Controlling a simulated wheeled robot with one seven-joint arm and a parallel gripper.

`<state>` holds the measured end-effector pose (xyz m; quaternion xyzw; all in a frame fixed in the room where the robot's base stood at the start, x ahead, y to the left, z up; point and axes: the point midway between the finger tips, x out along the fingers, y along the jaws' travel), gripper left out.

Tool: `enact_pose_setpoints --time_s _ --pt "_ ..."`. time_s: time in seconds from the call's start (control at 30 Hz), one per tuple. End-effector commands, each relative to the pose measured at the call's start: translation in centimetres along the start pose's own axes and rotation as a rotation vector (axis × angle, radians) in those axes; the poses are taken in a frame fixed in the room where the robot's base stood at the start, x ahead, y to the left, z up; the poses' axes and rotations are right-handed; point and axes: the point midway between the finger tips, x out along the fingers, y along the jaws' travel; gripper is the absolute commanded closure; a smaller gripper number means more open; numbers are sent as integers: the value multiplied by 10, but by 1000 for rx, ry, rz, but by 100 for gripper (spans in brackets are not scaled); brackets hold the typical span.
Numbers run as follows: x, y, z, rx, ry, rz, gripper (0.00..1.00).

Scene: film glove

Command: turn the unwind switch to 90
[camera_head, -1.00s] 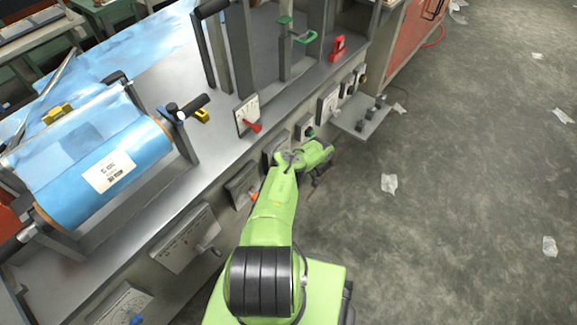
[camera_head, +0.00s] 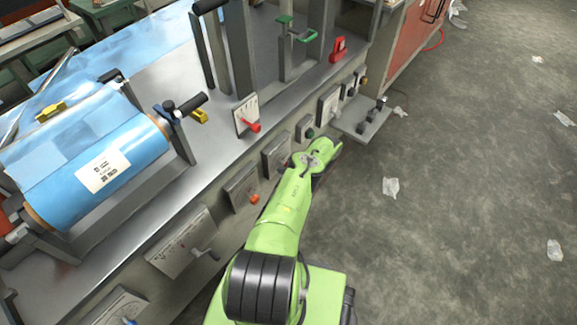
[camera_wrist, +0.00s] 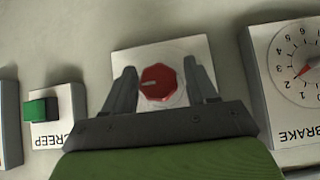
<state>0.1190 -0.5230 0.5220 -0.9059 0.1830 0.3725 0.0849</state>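A round red knob (camera_wrist: 158,82) on a white square plate (camera_wrist: 160,52) shows in the wrist view, with a pale mark on its left side. I take it to be the unwind switch, but its label does not show. My gripper (camera_wrist: 162,78) is open, with one dark finger on each side of the knob and gaps between. I cannot tell how far the fingertips are from the plate. In the head view, a grey panel box (camera_head: 276,151) stands just left of my arm; the fingers are hidden there.
In the wrist view, a green button marked CREEP (camera_wrist: 41,109) is at left and a dial marked BRAKE (camera_wrist: 304,68) at right. The floor at right is mostly clear.

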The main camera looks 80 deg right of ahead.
Motion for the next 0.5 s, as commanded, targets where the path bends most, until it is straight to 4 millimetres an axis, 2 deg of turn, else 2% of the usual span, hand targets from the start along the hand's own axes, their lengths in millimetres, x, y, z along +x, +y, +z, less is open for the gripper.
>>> enact_pose_setpoints --time_s 0.33,0.43,0.5 --pt "-3 1 0 0 -1 2 35" --pt "-18 2 -2 1 -2 5 35" --pt "-37 2 -4 4 -1 7 35"
